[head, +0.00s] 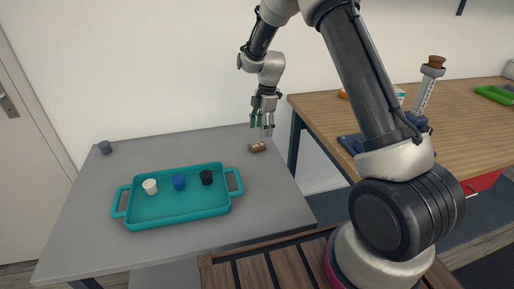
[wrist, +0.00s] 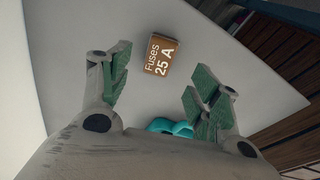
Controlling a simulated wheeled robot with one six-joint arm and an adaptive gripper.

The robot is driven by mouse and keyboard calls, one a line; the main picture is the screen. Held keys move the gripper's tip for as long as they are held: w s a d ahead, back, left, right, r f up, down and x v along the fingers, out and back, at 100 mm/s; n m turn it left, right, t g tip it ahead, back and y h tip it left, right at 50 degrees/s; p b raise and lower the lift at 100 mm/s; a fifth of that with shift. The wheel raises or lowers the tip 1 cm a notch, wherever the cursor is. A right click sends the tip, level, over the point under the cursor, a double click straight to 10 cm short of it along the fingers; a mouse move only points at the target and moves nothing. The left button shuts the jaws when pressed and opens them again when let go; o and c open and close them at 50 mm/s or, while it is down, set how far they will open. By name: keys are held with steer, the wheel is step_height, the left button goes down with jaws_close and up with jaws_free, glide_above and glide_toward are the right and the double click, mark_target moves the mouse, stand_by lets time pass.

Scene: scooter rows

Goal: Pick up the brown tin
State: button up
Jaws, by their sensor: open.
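The brown tin (head: 257,146) is a small box lying on the grey table (head: 90,215), near its back right corner. In the wrist view the brown tin (wrist: 161,54) shows the label "Fuses 25 A" and sits between and beyond the finger pads. My gripper (head: 262,128) is above the tin and apart from it, pointing down. In the wrist view my gripper (wrist: 158,92) is open and empty, with green pads on both sides.
A teal tray (head: 180,209) with white (head: 150,186), blue (head: 179,182) and black (head: 206,177) small cylinders stands left of the tin. A grey cylinder (head: 104,147) is at the far left corner. A higher wooden table (head: 460,125) stands to the right.

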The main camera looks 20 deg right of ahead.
mark_target(257, 144)
steer(key=f, duration=0.3)
steer(key=a+f, duration=0.1)
steer(key=f, duration=0.2)
steer(key=shift+s+a+f, duration=0.1)
steer(key=shift+a+f, duration=0.05)
steer(key=shift+f, duration=0.25)
steer(key=c, duration=1.1)
